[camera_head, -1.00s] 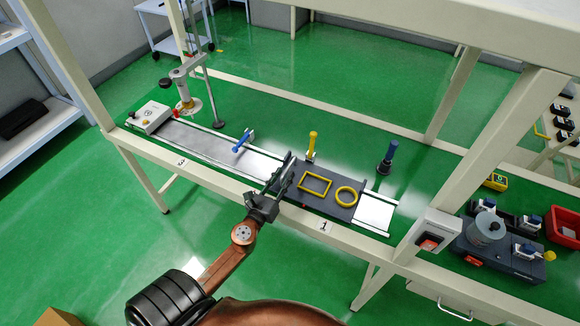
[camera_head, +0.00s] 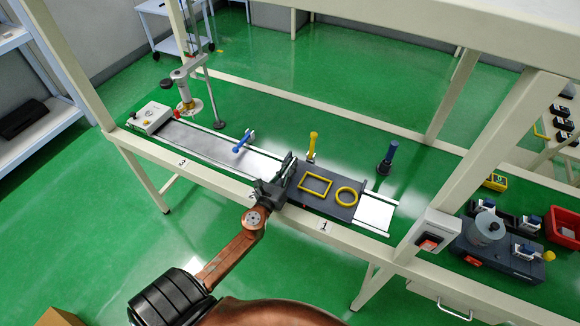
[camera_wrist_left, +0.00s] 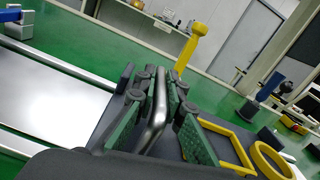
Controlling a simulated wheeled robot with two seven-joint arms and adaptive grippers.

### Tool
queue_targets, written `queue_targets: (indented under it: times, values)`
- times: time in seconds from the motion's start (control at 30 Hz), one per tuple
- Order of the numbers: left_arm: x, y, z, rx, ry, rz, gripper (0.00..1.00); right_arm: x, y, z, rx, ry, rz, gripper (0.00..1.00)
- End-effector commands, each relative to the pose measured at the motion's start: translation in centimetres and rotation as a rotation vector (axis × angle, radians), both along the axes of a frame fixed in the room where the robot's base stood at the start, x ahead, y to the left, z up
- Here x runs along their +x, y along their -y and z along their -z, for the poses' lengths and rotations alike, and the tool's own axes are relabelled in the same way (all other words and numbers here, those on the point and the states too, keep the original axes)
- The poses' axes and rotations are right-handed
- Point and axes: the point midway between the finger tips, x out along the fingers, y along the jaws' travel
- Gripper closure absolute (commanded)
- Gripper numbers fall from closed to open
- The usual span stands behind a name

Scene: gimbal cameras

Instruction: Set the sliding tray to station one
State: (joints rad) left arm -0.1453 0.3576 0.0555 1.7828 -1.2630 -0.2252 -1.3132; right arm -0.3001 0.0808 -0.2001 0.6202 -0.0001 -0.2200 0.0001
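The sliding tray (camera_head: 325,208) is a dark grey plate with a yellow rectangular frame (camera_head: 315,186) and a yellow ring (camera_head: 346,196) on it. It lies on the bright rail towards the right, behind the label "1" (camera_head: 323,226). My left gripper (camera_head: 287,168) is at the tray's left end. In the left wrist view its green-padded fingers (camera_wrist_left: 157,112) stand on both sides of a silver handle bar (camera_wrist_left: 158,105) and appear shut on it. The frame and ring also show there, right of the fingers. My right gripper is not in view.
The rail (camera_head: 205,143) runs left to a white box (camera_head: 152,117) near label "3" (camera_head: 182,162). A blue lever (camera_head: 243,141), yellow peg (camera_head: 312,143) and blue peg (camera_head: 387,158) stand along it. A frame post and red-button box (camera_head: 432,232) stand at right.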

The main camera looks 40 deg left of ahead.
Motion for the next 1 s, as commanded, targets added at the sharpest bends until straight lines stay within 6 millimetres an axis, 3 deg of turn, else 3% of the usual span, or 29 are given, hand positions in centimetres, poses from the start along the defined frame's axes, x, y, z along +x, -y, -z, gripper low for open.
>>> queue_targets:
  times: [0.1, 0.67, 0.77, 1.0]
  values:
    - [0.0, 0.0, 0.0, 0.0, 0.0, 0.0, 1.0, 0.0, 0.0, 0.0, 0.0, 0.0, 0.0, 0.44]
    - [0.0, 0.2, 0.0, -0.001, 0.0, 0.001, 1.0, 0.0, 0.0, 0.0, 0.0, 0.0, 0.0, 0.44]
    - [0.3, 1.4, -0.1, -0.003, 0.0, 0.003, 1.0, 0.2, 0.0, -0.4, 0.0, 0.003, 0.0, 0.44]
    - [1.7, 7.0, -0.1, -0.004, -0.001, 0.002, 1.0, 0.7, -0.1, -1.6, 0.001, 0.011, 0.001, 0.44]
